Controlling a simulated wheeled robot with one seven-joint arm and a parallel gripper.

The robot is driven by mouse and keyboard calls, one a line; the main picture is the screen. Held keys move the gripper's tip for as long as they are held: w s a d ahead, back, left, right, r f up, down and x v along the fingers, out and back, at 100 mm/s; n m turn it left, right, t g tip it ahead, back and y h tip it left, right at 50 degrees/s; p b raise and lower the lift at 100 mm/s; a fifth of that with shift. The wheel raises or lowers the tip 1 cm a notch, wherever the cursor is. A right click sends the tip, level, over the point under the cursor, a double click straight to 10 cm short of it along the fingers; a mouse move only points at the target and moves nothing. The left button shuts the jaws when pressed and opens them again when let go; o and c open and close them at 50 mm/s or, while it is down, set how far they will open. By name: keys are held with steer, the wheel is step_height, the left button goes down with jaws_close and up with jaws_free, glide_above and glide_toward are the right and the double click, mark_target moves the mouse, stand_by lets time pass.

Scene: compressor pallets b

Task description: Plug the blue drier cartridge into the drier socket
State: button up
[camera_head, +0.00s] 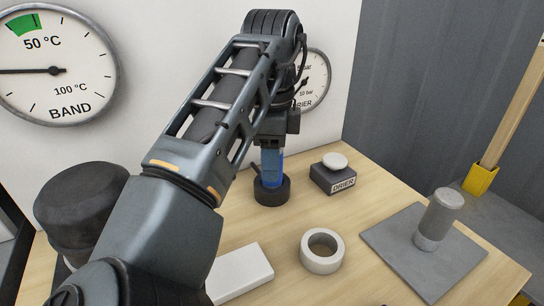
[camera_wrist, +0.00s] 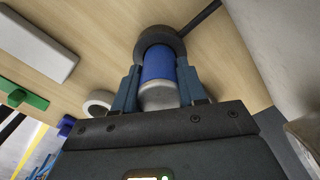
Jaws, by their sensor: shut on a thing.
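The blue drier cartridge (camera_head: 272,163) stands roughly upright in my gripper (camera_head: 271,146), whose fingers are shut on its sides. In the wrist view the cartridge (camera_wrist: 158,65) sits between both fingers of my gripper (camera_wrist: 159,82), its grey end towards the palm. Its far end meets a round black collar (camera_head: 272,191), which looks like the drier socket and also shows in the wrist view (camera_wrist: 150,36). How deep the cartridge sits in the collar is hidden. A dark box marked DRIER (camera_head: 332,179) with a white round top is to the right of the collar.
A white ring (camera_head: 322,263) and a white block (camera_head: 240,273) lie on the wooden table nearer me. A silver cylinder (camera_head: 438,218) stands on a grey plate (camera_head: 396,262) at right. A large black dome (camera_head: 82,205) is at left. The wall with gauges is close behind my arm.

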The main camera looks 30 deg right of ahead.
steer(key=shift+f, duration=0.2)
steer(key=o, duration=1.1)
steer(key=shift+r, duration=0.15)
step_height(320, 180, up, 8)
steer(key=shift+f+p, duration=0.2)
steer(key=shift+p, duration=0.7)
